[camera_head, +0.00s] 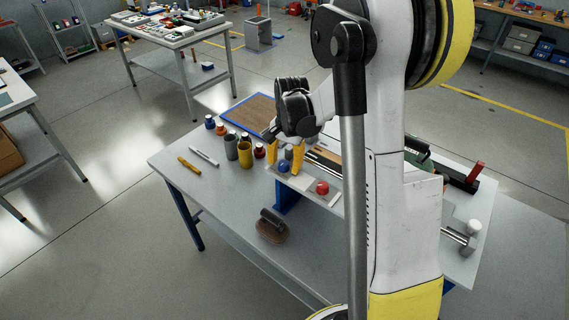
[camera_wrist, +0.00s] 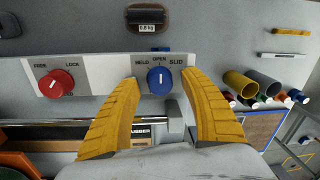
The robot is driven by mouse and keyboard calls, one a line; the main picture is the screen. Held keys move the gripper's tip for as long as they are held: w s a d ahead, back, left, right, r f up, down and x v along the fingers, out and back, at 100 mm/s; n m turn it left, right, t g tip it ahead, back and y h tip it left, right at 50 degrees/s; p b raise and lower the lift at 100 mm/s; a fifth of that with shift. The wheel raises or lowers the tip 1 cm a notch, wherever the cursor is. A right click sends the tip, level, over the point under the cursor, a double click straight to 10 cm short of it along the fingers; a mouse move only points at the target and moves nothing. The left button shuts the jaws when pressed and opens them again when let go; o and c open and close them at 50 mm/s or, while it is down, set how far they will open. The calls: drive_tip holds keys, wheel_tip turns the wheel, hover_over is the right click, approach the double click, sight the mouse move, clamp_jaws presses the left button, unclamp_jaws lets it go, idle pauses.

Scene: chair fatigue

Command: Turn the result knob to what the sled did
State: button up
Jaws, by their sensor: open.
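The result knob (camera_wrist: 161,81) is blue with a white pointer mark. It sits on a pale panel (camera_wrist: 108,72) under the labels HELD, OPEN and SLID, and its mark points up towards OPEN. It also shows in the head view (camera_head: 284,166). My gripper (camera_wrist: 160,85) is open, with its yellow fingers on either side of the blue knob, apart from it in the picture. In the head view my gripper (camera_head: 285,158) is over the panel. A RUBBER label (camera_wrist: 141,131) shows partly behind my gripper. I cannot tell which part is the sled or what it did.
A red knob (camera_wrist: 56,84) marked FREE and LOCK is on the same panel. A 0.8 kg weight (camera_wrist: 147,18) lies beyond it. Several cups and jars (camera_head: 238,150), a yellow marker (camera_head: 189,163) and a white pen (camera_head: 204,156) are on the table's left.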

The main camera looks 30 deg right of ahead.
clamp_jaws()
drive_tip(key=n+b, duration=0.2)
drive_tip(key=n, duration=0.2)
drive_tip(key=shift+n+b, duration=0.5)
drive_tip(key=shift+n, duration=2)
